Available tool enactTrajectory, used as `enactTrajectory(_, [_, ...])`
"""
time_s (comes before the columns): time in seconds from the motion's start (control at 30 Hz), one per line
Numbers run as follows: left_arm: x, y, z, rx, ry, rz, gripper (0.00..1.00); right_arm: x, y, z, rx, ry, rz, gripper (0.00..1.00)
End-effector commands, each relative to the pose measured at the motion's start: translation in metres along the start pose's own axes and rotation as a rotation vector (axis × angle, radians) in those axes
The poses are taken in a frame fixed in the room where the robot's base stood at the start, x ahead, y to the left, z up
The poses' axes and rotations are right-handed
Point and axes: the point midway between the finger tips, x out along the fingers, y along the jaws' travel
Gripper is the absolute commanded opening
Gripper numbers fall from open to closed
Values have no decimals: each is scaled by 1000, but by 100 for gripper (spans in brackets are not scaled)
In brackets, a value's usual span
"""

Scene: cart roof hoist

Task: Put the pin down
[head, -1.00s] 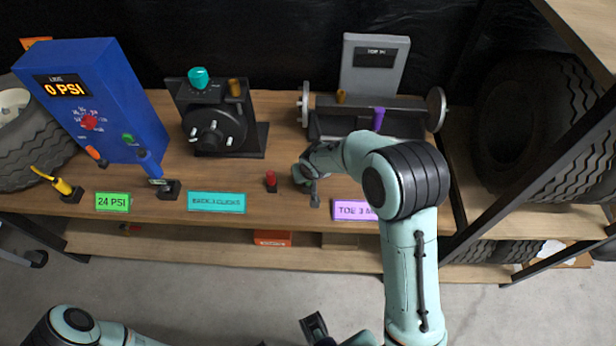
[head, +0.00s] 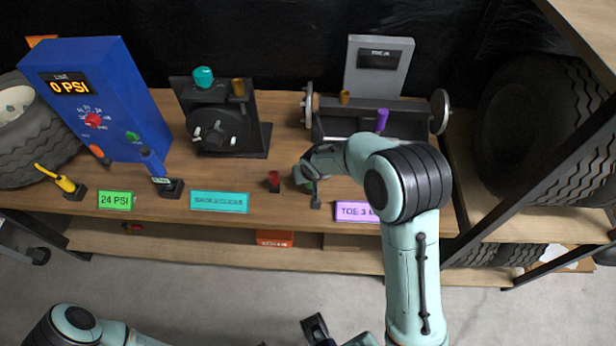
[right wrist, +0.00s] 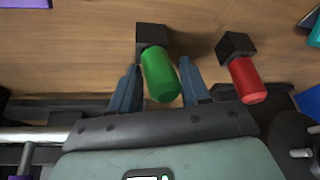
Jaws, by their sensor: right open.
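The green pin (right wrist: 161,74) is in the right wrist view, its far end at a small black block (right wrist: 151,35) on the wooden bench. Whether it is fully seated in the block I cannot tell. My right gripper (right wrist: 160,88) is open, one finger on each side of the green pin, with narrow gaps visible. In the head view my right gripper (head: 309,184) is low over the bench and hides most of the pin.
A red pin (right wrist: 247,80) with its own black block stands close beside the right finger; it also shows in the head view (head: 273,181). A purple label (head: 355,212) lies at the bench's front edge. A grey fixture (head: 370,115) with hand wheels stands behind the gripper.

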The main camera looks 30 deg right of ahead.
Motion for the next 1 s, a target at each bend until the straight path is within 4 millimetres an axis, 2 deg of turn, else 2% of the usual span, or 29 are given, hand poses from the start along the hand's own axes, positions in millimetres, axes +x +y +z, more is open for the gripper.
enactTrajectory(0.03, [-6,2,0,1,2,1,54,1,10,8,4,-31,23,58])
enactTrajectory(0.1, [-14,5,-1,2,5,2,54,-8,10,4,5,-28,22,58])
enactTrajectory(0.4, [-12,5,-1,2,4,2,54,-79,4,1,2,-14,9,58])
enactTrajectory(0.6, [-14,6,-1,2,5,2,54,-112,3,0,2,-14,8,58])
enactTrajectory(0.77, [-15,6,-1,2,5,2,54,-124,3,0,3,-15,10,58])
enactTrajectory(1.0, [-15,6,-1,2,5,2,54,-126,3,0,2,-15,10,58])
